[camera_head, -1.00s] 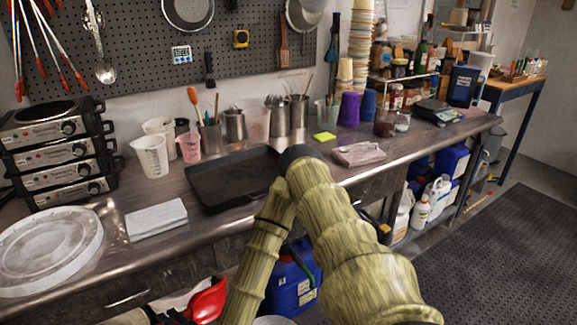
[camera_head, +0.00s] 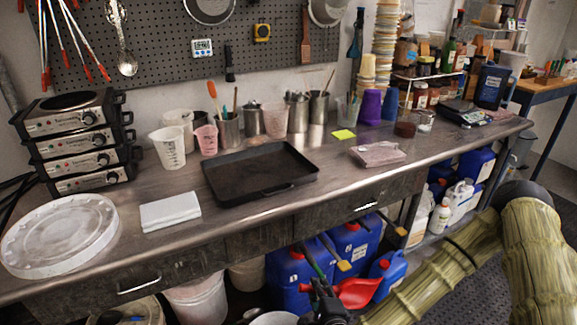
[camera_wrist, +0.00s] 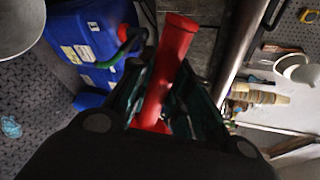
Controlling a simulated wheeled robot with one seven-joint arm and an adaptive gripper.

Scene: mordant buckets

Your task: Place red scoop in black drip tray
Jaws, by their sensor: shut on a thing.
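The black drip tray (camera_head: 222,190) lies flat and empty on the steel workbench. The red scoop (camera_head: 357,291) is below the bench's front edge, in front of the blue jugs. My gripper (camera_head: 326,292) is at the scoop's left end, low in the head view and well below the tray. In the wrist view the red scoop (camera_wrist: 172,62) stands between the dark green fingers of my gripper (camera_wrist: 160,100), which are shut on its handle. The lower part of the scoop is hidden there by the gripper body.
The steel workbench (camera_head: 240,222) has a white folded cloth (camera_head: 170,211) left of the tray and a pinkish folded cloth (camera_head: 378,153) to its right. Cups and tool holders stand behind the tray. Blue jugs (camera_head: 295,270) and a white bucket (camera_head: 195,298) are under the bench.

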